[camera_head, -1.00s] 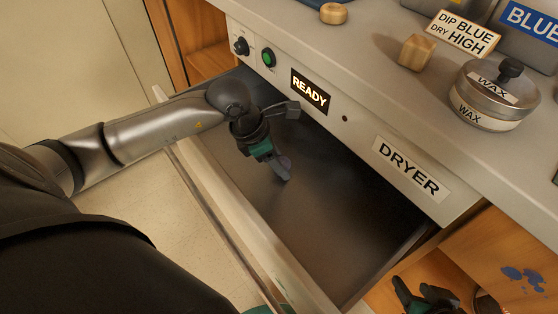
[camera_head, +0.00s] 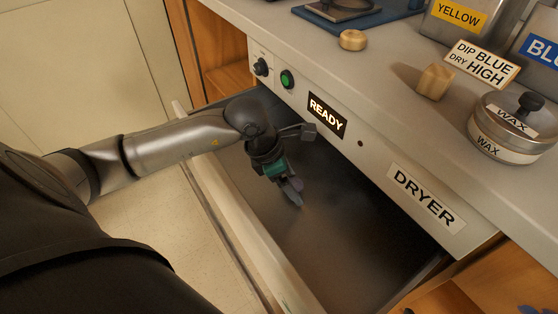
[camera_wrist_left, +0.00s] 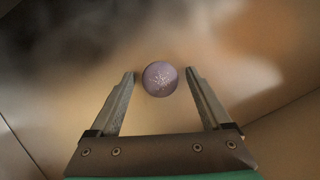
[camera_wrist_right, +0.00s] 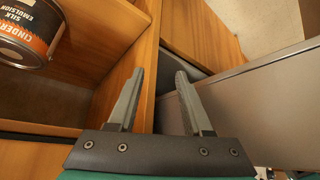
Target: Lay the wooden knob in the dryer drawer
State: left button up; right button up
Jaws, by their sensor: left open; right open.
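The dryer drawer (camera_head: 225,205) is pulled open under the counter. My left gripper (camera_head: 293,192) reaches down into it, open. In the left wrist view a small round purplish knob with pale speckles (camera_wrist_left: 160,78) is on the drawer floor, just beyond and between the open fingertips (camera_wrist_left: 161,76), with a gap on each side. Its material cannot be told, and my gripper hides it in the head view. A round pale wooden piece (camera_head: 352,40) lies on the counter. My right gripper (camera_wrist_right: 153,78) is open and empty in its wrist view, near wooden shelving.
The counter holds a wooden block (camera_head: 434,82), a wax tin (camera_head: 512,128) and a label sign (camera_head: 482,63). A paint can (camera_wrist_right: 30,32) stands on the shelf. The visible drawer floor is otherwise clear.

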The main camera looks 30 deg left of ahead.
pick_arm(q)
jog(key=shift+s+a+r, duration=0.15)
jog(key=shift+r, duration=0.35)
jog(key=p+v, duration=0.1)
jog(key=v, duration=0.1)
jog(key=shift+s+a+r, duration=0.1)
jog(key=shift+a+r, duration=0.05)
jog(key=shift+r, duration=0.2)
jog(key=p+v, duration=0.3)
jog(key=v, duration=0.5)
pick_arm(e)
notch_tip(320, 180, down, 7)
jog(key=s+d+g+h, duration=0.1)
jog(key=s+d+g, duration=0.1)
jog(key=g, duration=0.1)
jog(key=shift+s+r, duration=0.15)
jog(key=shift+s, duration=0.15)
